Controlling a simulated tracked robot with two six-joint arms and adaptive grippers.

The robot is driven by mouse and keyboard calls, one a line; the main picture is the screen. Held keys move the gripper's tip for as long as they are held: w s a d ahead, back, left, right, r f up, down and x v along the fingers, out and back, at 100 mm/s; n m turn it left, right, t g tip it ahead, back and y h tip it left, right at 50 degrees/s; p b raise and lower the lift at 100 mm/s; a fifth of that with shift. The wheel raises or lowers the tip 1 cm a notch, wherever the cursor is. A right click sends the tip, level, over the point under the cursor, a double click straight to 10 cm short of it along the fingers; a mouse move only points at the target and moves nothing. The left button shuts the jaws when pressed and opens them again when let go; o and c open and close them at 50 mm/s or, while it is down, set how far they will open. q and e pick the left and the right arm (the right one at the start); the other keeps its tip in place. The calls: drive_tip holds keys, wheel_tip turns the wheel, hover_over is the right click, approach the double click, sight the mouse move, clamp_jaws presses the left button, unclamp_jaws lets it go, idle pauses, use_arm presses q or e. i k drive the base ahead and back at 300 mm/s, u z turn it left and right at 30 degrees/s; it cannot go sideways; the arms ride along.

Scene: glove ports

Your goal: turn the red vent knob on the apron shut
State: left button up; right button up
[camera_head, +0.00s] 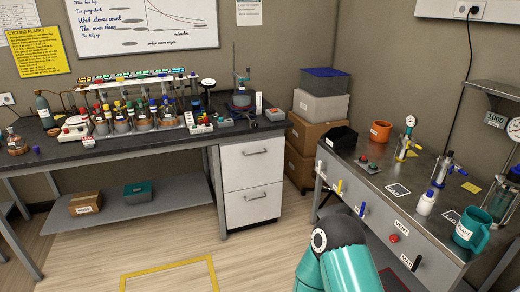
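The red vent knob (394,238) is a small round knob on the front apron (375,225) of the metal bench at the right. It sits between two white labels, and its turn position is too small to read. A teal and black arm part of mine is at the bottom, left of the knob. Neither of my grippers shows in this view.
On the metal bench top (376,177) stand a teal jug (470,230), a white bottle (427,202), an orange pot (381,131) and a gauge fitting (405,140). A crowded lab bench (100,152) stands at the left.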

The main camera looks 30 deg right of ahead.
sight(393, 239)
drive_tip(key=z, duration=0.4)
drive_tip(key=i, duration=1.15)
drive_tip(key=z, duration=1.2)
drive_tip(key=i, duration=0.65)
drive_tip(key=z, duration=0.45)
drive_tip(key=k, duration=0.9)
drive_tip(key=z, duration=0.2)
drive_tip(key=i, duration=0.9)
drive_tip(key=u, duration=0.1)
